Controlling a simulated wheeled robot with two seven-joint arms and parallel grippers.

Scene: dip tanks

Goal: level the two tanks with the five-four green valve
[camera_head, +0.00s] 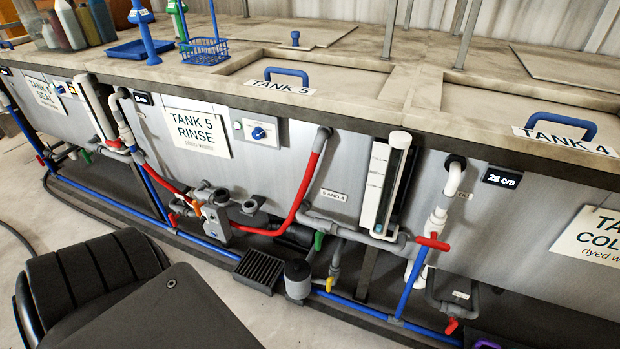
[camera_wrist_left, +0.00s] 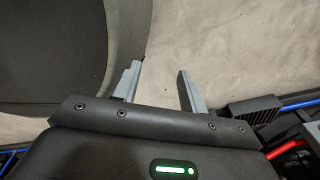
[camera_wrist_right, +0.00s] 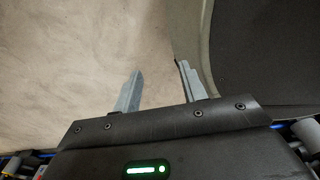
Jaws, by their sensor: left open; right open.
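A small green valve handle (camera_head: 318,240) hangs on the grey pipework below the "5 AND 4" label (camera_head: 333,196) and points roughly downward. The tank 5 rinse front (camera_head: 255,170) is left of it and the tank 4 front (camera_head: 500,235) is right of it. A display (camera_head: 502,178) on tank 4 reads 22 cm. A display (camera_head: 143,98) left of the tank 5 sign is too small to read. My left gripper (camera_wrist_left: 158,76) is open and empty over bare floor. My right gripper (camera_wrist_right: 160,74) is also open and empty over bare floor. Neither gripper shows in the head view.
A white gauge tube (camera_head: 390,185) stands near the green valve. A red valve handle (camera_head: 433,242) is to its right, and another red one (camera_head: 451,326) is lower. A floor grate (camera_head: 259,270), grey canister (camera_head: 297,280) and blue pipe (camera_head: 345,302) lie low in front.

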